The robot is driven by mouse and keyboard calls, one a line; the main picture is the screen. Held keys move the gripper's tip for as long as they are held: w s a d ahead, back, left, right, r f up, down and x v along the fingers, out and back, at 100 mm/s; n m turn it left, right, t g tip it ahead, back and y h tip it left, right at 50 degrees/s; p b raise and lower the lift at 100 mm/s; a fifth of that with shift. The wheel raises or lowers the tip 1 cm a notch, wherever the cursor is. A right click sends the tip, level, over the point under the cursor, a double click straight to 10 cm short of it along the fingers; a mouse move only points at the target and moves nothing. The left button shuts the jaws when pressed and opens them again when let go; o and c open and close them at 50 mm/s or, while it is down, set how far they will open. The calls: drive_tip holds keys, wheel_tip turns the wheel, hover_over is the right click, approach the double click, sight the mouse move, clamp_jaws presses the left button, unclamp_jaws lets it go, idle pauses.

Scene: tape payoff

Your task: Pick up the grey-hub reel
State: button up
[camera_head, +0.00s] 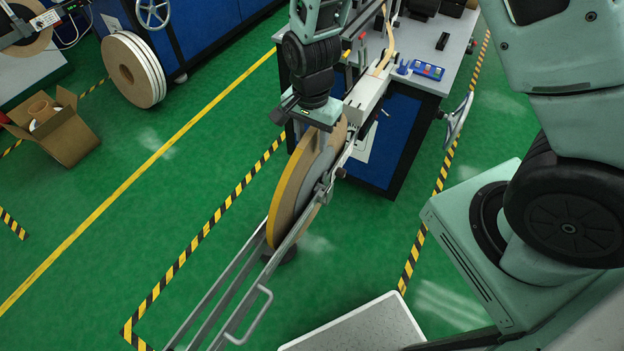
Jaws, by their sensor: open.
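A large tan reel (300,188) with a yellowish-orange outer edge stands upright in the middle, mounted at the metal payoff frame (240,300). A grey hub part shows on its right side, partly hidden by the frame arm, and I take it as the grey-hub reel. My gripper (308,116) points down from above at the top edge of this reel. It is open. Whether the rim lies between the fingers or they touch it is hard to tell, as my wrist hides the reel's top.
A blue machine table (385,150) with a grey top stands behind the reel. White-sided reels (150,75) lean near blue cabinets at the left, beside an open cardboard box (70,135). A light platform (360,330) is at the bottom. Green floor left of the frame is clear.

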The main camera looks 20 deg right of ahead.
drive_tip(key=shift+f, duration=1.45)
clamp_jaws()
drive_tip(key=shift+w+r+p, duration=0.1)
drive_tip(key=shift+r+p, duration=0.05)
drive_tip(key=shift+p, duration=0.15)
